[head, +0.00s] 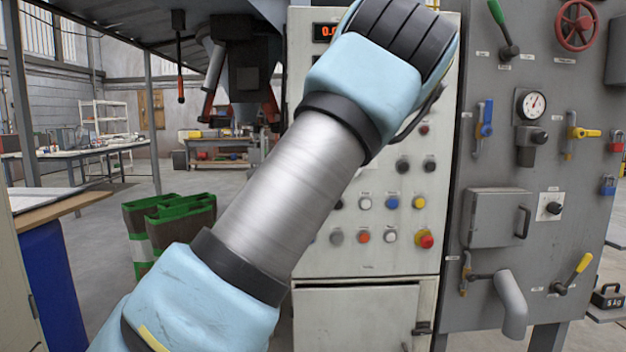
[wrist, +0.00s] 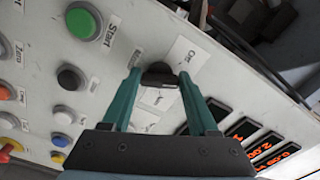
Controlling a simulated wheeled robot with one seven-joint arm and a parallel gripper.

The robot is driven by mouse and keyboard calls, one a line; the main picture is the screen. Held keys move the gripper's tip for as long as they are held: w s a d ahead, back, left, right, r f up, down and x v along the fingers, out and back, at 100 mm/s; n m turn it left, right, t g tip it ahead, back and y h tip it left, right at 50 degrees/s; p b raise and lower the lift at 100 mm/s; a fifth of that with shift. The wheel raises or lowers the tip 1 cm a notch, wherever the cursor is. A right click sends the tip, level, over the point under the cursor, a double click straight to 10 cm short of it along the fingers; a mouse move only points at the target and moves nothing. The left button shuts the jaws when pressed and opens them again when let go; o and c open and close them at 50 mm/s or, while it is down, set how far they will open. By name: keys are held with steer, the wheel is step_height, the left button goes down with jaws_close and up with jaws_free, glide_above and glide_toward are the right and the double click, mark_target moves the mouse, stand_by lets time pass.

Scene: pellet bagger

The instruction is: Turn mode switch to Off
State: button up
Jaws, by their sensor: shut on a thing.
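The mode switch (wrist: 159,76) is a black knob on the light control panel, seen in the wrist view. My gripper (wrist: 157,73) has its two teal fingers on either side of the knob and is shut on it. A label reading Off (wrist: 188,55) lies just above and to the right of the knob. Other labels lie below it, partly hidden by the gripper. Which label the knob points to cannot be told. In the head view my arm hides the switch and the gripper fingers.
A green Start button (wrist: 84,20) and a black button (wrist: 71,77) sit left of the knob. Red digit displays (wrist: 243,128) are at lower right. In the head view, a grey panel (head: 540,230) with valves and levers stands to the right.

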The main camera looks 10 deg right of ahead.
steer(key=shift+f+n+b, duration=0.15)
steer(key=shift+n+b, duration=1)
steer(key=shift+n, duration=0.6)
steer(key=shift+f+n+b, duration=0.1)
steer(key=shift+n+b, duration=1.05)
steer(key=shift+n, duration=0.6)
steer(key=shift+d, duration=0.1)
steer(key=o, duration=1.4)
steer(key=shift+s, duration=0.1)
steer(key=s, duration=0.3)
steer(key=s+a, duration=0.1)
steer(key=s, duration=0.3)
steer(key=s+a, duration=0.1)
steer(key=s, duration=0.2)
steer(key=shift+s, duration=0.25)
